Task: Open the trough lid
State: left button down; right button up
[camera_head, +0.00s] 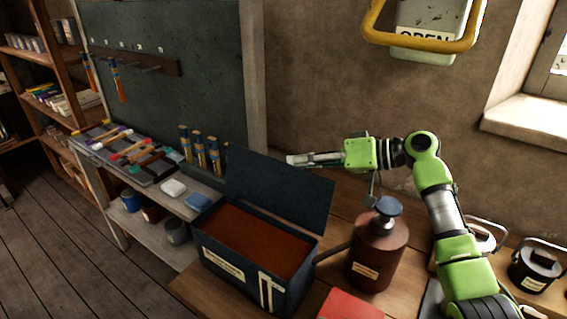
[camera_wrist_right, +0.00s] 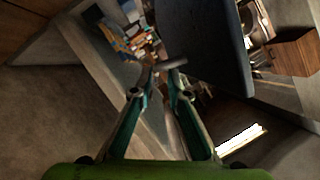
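The trough (camera_head: 245,278) is a dark blue metal box with a label, full of reddish-brown material. Its dark flat lid (camera_head: 275,192) stands raised at the trough's back side, leaving the top uncovered. The lid also shows as a dark panel in the right wrist view (camera_wrist_right: 208,40). My right gripper (camera_head: 292,160) is behind the lid, near its upper edge. In the right wrist view its fingers (camera_wrist_right: 163,72) come close together beside the lid, with a short grey piece at the tips. Whether they touch the lid or hold anything is unclear. My left gripper is not in view.
A brown bottle (camera_head: 378,258) with a grey cap stands right of the trough, close to my right arm. A red item (camera_head: 348,306) lies in front of it. Upright blue-brown tools (camera_head: 205,150) stand behind and left of the trough.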

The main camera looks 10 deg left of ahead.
jog(key=v, duration=0.6)
jog(key=shift+d, duration=0.15)
jog(key=shift+r, duration=0.1)
